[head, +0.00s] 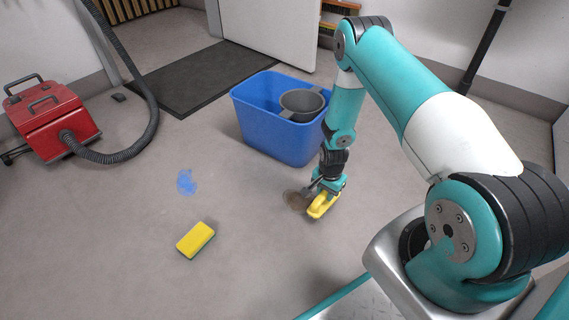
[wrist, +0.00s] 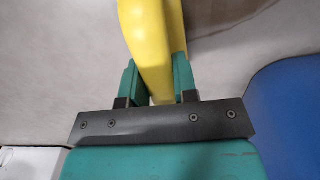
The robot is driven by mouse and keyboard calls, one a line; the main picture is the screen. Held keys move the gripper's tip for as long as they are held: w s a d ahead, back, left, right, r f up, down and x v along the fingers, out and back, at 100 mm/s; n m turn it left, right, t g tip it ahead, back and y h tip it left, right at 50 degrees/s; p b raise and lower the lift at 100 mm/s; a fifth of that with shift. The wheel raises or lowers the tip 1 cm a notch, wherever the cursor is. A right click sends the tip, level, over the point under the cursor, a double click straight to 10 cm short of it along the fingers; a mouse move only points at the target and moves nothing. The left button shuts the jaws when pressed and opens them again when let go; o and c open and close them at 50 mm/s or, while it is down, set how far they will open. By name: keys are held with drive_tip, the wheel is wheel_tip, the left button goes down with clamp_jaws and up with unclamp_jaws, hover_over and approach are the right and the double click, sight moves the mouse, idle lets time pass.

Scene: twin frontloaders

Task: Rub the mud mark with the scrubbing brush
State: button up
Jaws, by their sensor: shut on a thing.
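My gripper (head: 328,186) points down near the floor in front of the blue tub. It is shut on the yellow scrubbing brush (head: 321,206). In the wrist view the yellow brush (wrist: 150,35) sits between the two green fingers of my gripper (wrist: 156,82). The brown mud mark (head: 296,201) is on the floor just left of the brush and partly hidden by it and the gripper. A brownish patch of the mud mark (wrist: 225,24) also shows right of the brush in the wrist view. I cannot tell whether the bristles touch the floor.
The blue tub (head: 262,132), with a grey bucket (head: 302,104) in it, stands just behind my gripper. A blue stain (head: 186,181) and a yellow sponge (head: 195,240) are on the floor to the left. A red vacuum (head: 50,121) with a hose stands far left. Floor between is clear.

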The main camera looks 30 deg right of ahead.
drive_tip(key=shift+d+r+p, duration=0.1)
drive_tip(key=shift+r+p, duration=2.4)
drive_tip(key=shift+r, duration=0.6)
